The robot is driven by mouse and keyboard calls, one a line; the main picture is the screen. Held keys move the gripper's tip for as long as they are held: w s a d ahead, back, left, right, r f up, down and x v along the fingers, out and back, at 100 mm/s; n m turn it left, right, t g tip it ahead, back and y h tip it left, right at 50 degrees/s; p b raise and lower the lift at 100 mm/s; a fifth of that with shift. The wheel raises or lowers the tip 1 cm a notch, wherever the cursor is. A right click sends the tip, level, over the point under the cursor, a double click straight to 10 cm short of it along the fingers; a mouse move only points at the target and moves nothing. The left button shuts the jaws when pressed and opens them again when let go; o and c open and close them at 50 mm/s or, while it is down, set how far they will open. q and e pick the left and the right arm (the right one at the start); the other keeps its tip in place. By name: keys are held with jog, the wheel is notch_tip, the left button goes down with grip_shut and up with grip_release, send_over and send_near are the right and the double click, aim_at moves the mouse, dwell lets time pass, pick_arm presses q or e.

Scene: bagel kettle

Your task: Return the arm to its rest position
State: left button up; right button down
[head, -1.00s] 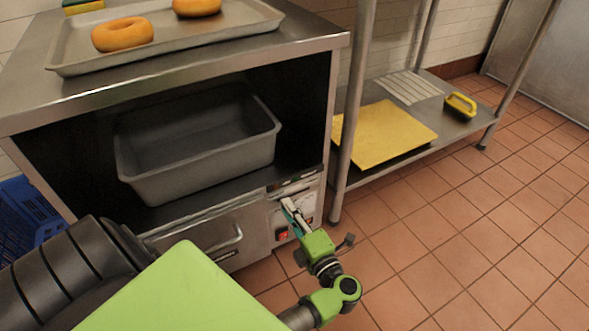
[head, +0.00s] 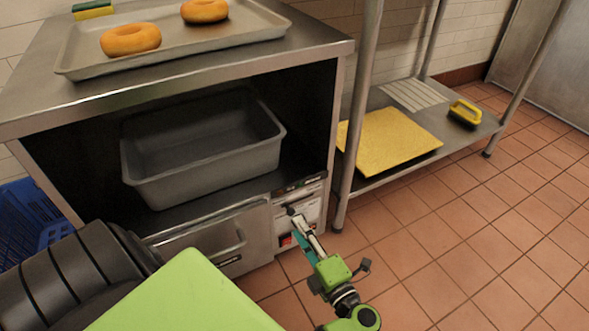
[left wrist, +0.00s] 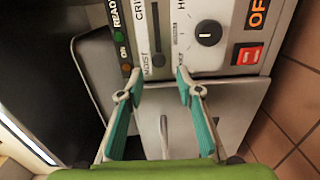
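My left gripper (head: 297,214) is in front of the control panel (head: 298,210) on the steel cabinet. In the left wrist view, its two teal-padded fingers (left wrist: 158,82) stand apart with nothing between them. Beyond them, that view shows a black round knob (left wrist: 209,33), a vertical slider (left wrist: 157,58) and a red rocker switch (left wrist: 248,54). A green lamp (left wrist: 116,36) and a small orange lamp (left wrist: 123,54) sit on a dark strip. In the head view, the gripper hides part of the panel. My right gripper is not in view.
A grey tub (head: 205,180) sits in the cabinet's open bay. A tray (head: 190,48) with two bagels (head: 131,39) lies on top. At right, a low shelf holds a yellow board (head: 390,140) and yellow-handled brush (head: 465,111). Tiled floor (head: 490,225) at right is clear.

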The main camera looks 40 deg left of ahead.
pick_arm(q)
jog(key=shift+v, duration=1.1)
